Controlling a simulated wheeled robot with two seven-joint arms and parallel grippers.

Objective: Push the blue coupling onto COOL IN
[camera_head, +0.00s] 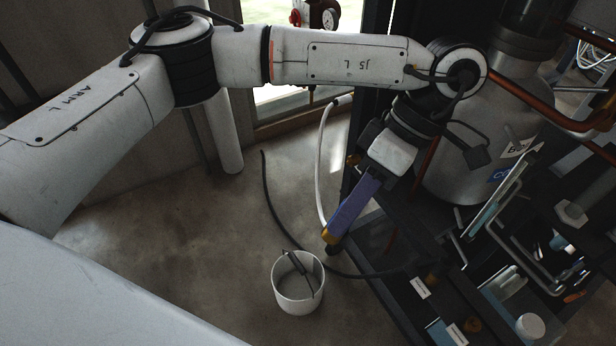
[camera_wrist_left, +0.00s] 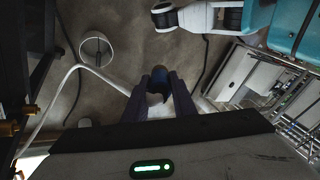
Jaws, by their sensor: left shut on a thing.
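My left gripper (camera_head: 334,236) points down beside the dark rack, above the floor and just behind the white bucket. Its fingers are shut on a small dark-blue coupling, which shows between the two fingertips in the left wrist view (camera_wrist_left: 160,76). A white hose (camera_head: 322,165) hangs from near the window and curves down to the gripper; in the left wrist view (camera_wrist_left: 104,77) it runs in from the left toward the fingers. The fingers hide part of the coupling. No COOL IN label is readable. My right gripper is not in view.
A white bucket (camera_head: 287,296) with a dark-handled tool stands on the floor. A dark hose (camera_head: 275,212) lies behind it. To the right are a metal vessel (camera_head: 450,165), copper pipe (camera_head: 530,97) and a cluttered rack. Brass fittings (camera_wrist_left: 9,129) show at the wrist view's left edge.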

